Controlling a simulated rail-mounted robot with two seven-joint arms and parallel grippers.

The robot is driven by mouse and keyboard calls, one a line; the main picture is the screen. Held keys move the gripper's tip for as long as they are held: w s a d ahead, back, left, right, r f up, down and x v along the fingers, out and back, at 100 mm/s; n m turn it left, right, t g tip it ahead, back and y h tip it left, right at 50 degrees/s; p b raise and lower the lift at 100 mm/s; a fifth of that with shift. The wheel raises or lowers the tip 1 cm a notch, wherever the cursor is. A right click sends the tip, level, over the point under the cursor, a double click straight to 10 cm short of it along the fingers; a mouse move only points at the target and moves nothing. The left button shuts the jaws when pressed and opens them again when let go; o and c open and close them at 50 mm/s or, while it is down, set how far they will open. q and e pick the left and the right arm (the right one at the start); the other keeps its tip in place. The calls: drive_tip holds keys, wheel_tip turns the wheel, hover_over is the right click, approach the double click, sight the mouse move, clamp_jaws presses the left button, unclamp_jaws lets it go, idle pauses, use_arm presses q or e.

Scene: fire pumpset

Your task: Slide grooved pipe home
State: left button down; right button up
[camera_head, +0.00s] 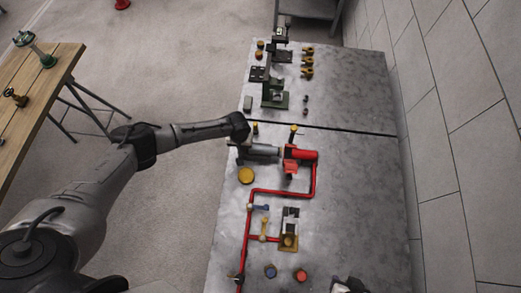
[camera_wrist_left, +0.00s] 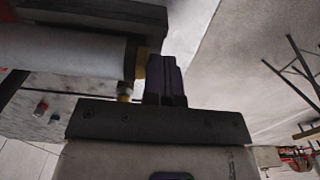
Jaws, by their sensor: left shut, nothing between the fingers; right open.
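A red pump body (camera_head: 303,154) sits on the grey bench, with a light grey cylinder (camera_head: 264,150) lying level on its left side. I cannot tell whether this cylinder is the grooved pipe. A red pipe run (camera_head: 282,192) bends from the pump toward the front. My left arm reaches in above the cylinder's left end. In the left wrist view my left gripper (camera_wrist_left: 164,78) is shut and empty beside a pale cylinder (camera_wrist_left: 60,52) with a dark end and a brass-coloured part. My right gripper (camera_head: 348,285) is open at the bottom edge, mostly cut off.
The grey bench (camera_head: 360,180) has clear room on its right, beside a tiled wall. A yellow disc (camera_head: 246,175), valves and buttons stand near the pipes. Fixtures and brass fittings (camera_head: 307,62) stand beyond a dark seam. A wooden table (camera_head: 35,85) is at left.

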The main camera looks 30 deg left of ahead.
sight(258, 149)
use_arm(q)
drive_tip(key=shift+w+d, duration=0.2)
drive_tip(key=shift+d, duration=0.3)
drive_tip(key=shift+w+d, duration=0.2)
drive_tip(key=shift+d, duration=0.3)
idle(1.2)
drive_tip(key=shift+d, duration=0.15)
drive_tip(key=shift+w+d, duration=0.25)
drive_tip(key=shift+d, duration=0.3)
idle(0.8)
idle(0.4)
drive_tip(key=shift+a+p, duration=0.15)
drive_tip(key=shift+p, duration=0.25)
drive_tip(key=shift+s+a, duration=0.1)
drive_tip(key=shift+s+a, duration=0.15)
drive_tip(key=shift+a, duration=0.15)
drive_tip(key=shift+r+p, duration=0.1)
drive_tip(key=shift+p, duration=0.25)
